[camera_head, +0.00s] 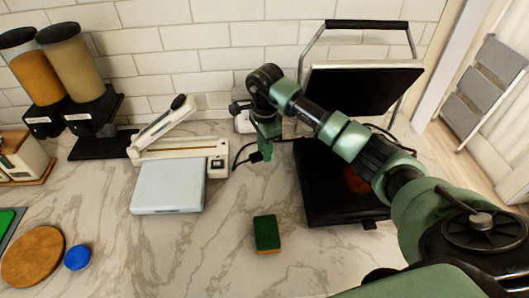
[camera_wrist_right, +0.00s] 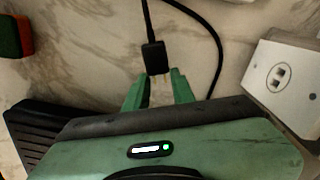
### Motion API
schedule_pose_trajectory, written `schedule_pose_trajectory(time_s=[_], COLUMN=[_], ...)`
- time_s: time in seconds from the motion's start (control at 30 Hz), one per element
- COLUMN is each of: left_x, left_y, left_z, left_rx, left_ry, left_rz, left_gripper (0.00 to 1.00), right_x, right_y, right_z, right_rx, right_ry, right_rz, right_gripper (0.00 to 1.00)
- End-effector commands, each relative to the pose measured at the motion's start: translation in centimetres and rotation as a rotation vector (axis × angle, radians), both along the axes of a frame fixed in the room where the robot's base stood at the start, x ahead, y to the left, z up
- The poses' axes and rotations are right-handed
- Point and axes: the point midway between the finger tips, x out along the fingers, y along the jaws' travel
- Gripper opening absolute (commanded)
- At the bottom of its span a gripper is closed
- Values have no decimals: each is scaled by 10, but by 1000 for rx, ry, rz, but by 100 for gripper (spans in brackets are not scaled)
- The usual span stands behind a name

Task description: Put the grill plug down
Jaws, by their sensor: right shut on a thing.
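The grill plug (camera_wrist_right: 154,57) is a small black block on a black cord, between the green fingertips of my right gripper (camera_wrist_right: 158,88) in the right wrist view. My right gripper (camera_head: 262,155) is shut on it, pointing down over the marble counter near the back wall. In the head view the plug (camera_head: 256,157) is a small dark piece beside the fingers. I cannot tell whether it touches the counter. The open black grill (camera_head: 318,200) stands to the right, partly hidden by my right arm. My left gripper is out of view.
A white wall socket (camera_wrist_right: 281,77) is close to the gripper. A white sealer-like device (camera_head: 168,194) is left of the gripper. A green and orange sponge (camera_head: 267,233) lies in front. Cereal dispensers (camera_head: 75,62) stand at the far left. The counter between device and grill is mostly clear.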

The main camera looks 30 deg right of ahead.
Motion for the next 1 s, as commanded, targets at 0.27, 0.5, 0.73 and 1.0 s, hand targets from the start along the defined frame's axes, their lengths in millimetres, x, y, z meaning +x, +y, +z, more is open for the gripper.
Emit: schedule_pose_trajectory(time_s=[0.27,0.5,0.73,1.0], left_x=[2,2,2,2], left_y=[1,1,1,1], left_z=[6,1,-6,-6], left_rx=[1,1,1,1], left_ry=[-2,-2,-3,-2], left_rz=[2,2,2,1], left_gripper=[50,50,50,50], right_x=[0,0,0,-1], right_y=[0,0,0,1], right_z=[-21,-26,-33,-35], right_rx=[1,0,0,1], right_ry=[0,0,0,5], right_rz=[1,1,1,2], right_gripper=[0,0,0,46])
